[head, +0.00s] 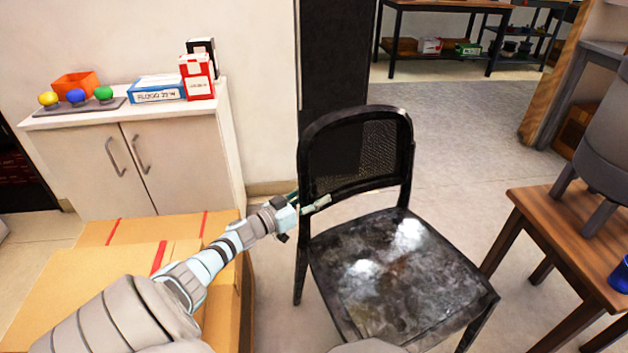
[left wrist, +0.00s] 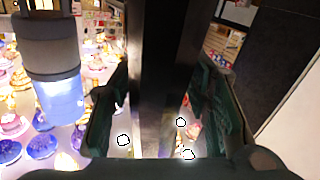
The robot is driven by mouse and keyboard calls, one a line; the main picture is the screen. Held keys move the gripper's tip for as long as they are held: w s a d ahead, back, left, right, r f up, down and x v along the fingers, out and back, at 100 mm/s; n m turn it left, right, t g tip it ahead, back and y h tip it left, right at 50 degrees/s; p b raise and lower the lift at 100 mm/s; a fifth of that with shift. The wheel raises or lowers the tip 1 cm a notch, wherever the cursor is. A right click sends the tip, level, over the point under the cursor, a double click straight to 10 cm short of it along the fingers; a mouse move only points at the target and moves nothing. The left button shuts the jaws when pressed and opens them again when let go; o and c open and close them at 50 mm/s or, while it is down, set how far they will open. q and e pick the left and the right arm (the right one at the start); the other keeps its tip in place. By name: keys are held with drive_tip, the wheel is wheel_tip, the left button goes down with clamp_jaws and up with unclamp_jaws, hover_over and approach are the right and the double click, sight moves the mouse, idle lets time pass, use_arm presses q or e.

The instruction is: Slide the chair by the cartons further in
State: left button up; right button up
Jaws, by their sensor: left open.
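A black metal chair (head: 395,275) with a mesh back and a worn, shiny seat stands right of the cardboard cartons (head: 60,290), which have red tape stripes. My left arm reaches across the cartons, and my left gripper (head: 308,204) is at the left upright of the chair back, near seat height. In the left wrist view my left gripper's dark fingers (left wrist: 167,110) are open, one on each side of the dark chair upright (left wrist: 168,60). I cannot tell whether they touch it. My right gripper is in neither view.
A wooden table (head: 550,225) stands close on the chair's right, bearing a grey legged object (head: 605,135) and a blue item. A low cabinet (head: 185,155) stands behind the cartons. Open grey floor (head: 455,130) lies behind the chair to the right.

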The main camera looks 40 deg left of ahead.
use_arm(q)
drive_tip(key=s+a, duration=0.1)
drive_tip(key=s, duration=1)
drive_tip(key=shift+s+a, duration=0.35)
drive_tip(key=shift+s, duration=0.05)
